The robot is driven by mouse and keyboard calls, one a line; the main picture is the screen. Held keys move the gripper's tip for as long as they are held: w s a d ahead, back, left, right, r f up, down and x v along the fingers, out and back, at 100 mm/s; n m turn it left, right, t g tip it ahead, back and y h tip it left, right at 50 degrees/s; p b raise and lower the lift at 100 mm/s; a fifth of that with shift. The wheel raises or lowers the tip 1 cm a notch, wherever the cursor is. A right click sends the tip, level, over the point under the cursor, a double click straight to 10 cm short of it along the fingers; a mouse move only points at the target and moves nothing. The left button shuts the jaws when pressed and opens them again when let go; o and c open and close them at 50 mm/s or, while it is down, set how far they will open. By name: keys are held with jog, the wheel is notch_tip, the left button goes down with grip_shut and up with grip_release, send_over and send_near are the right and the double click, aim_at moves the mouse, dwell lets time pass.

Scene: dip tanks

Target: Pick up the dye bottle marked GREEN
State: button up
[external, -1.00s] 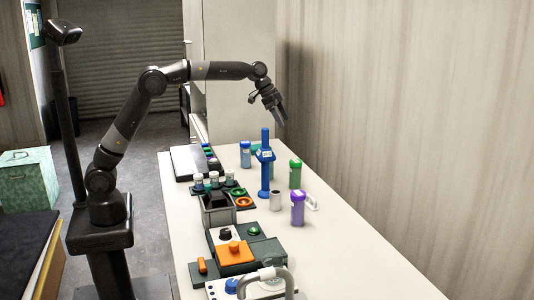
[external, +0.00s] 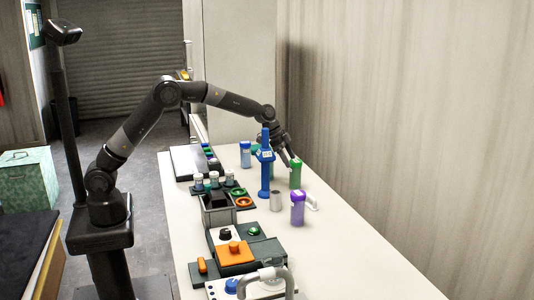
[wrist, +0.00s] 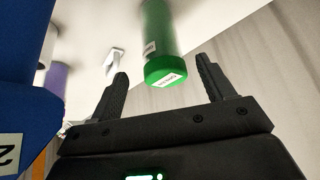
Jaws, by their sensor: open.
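The green bottle (external: 295,178) stands upright toward the right side of the table, with a green cap. In the wrist view the green bottle (wrist: 158,40) shows its cap and a white label, too small to read surely. My gripper (external: 290,156) is just above and behind it, pointing down toward it. In the wrist view my gripper (wrist: 163,68) is open, with a finger on each side of the green cap and gaps between. Nothing is held. The bottle's far side is hidden.
A tall blue post-like piece (external: 265,172) stands close left of my gripper; it looms large in the wrist view (wrist: 22,80). The table's right side is free.

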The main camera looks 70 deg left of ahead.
aim_at(296, 168)
jog(key=x, duration=0.5)
jog(key=shift+w+f, duration=0.2)
jog(key=shift+w, duration=0.2)
jog(key=c, duration=1.2)
